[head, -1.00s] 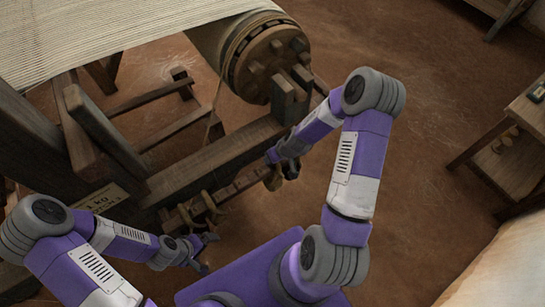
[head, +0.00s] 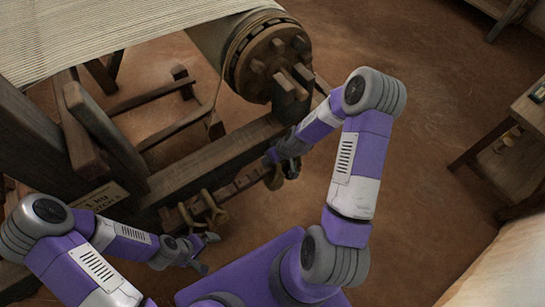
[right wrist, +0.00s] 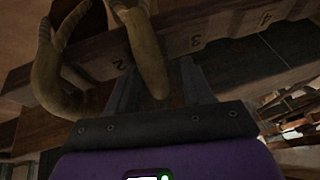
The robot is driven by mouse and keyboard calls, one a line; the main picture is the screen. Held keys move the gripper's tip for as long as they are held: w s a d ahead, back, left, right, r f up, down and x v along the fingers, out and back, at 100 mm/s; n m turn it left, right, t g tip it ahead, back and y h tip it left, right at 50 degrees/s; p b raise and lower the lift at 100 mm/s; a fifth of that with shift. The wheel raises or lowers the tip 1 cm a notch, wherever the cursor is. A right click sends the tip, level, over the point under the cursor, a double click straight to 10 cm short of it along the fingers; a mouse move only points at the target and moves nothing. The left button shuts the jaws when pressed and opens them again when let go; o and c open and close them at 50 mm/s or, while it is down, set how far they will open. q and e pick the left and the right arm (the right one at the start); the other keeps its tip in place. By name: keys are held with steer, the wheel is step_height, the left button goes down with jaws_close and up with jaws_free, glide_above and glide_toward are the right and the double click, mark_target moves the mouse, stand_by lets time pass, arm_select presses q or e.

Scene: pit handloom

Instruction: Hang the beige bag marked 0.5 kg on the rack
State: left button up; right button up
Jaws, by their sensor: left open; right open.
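My right gripper (head: 284,166) is open at the right end of the wooden rack rail (head: 240,184). In the right wrist view the rail (right wrist: 228,38) carries the numbers 2, 3 and 4. I can read no weight mark on either.
The loom's dark timber frame (head: 215,165) and toothed cloth roller (head: 272,60) stand close behind the rail. A lettered plate (head: 103,197) is on the frame at left. A wooden table (head: 520,110) stands at far right. The floor between is clear.

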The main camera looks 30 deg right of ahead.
steer(key=shift+s+d, duration=0.1)
steer(key=shift+d, duration=0.15)
arm_select(q)
step_height(320, 180, up, 2)
steer(key=shift+r+p, duration=0.1)
steer(key=shift+p, duration=1)
arm_select(e)
steer(key=v, duration=0.7)
steer(key=shift+r, duration=0.25)
steer(key=shift+s+a, duration=0.1)
